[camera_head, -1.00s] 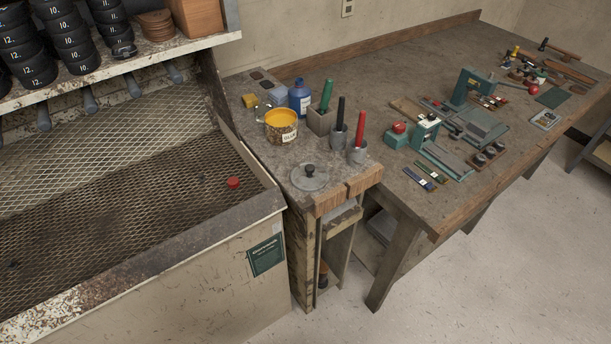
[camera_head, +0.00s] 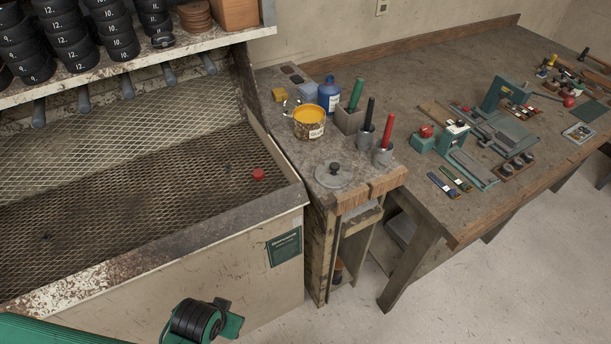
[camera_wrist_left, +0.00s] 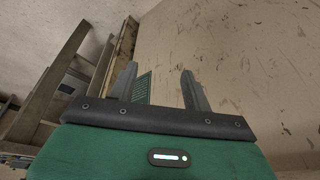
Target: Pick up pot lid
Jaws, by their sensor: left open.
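The pot lid (camera_head: 334,177) is a round grey metal disc with a dark knob. It lies flat on the front part of the small side bench, just in front of the glue pot (camera_head: 309,122), which is open and full of yellow glue. My left arm comes in at the bottom left of the head view, well below and left of the lid. In the left wrist view my left gripper (camera_wrist_left: 160,88) is open and empty, facing the beige panel of the mesh booth. The lid is not in the wrist view. My right gripper is not in view.
Behind the lid stand a blue bottle (camera_head: 329,95) and holders with green, black and red handles (camera_head: 387,130). The mesh booth (camera_head: 150,150) is on the left, with a red cap (camera_head: 258,174). A long workbench (camera_head: 450,200) with tools is on the right.

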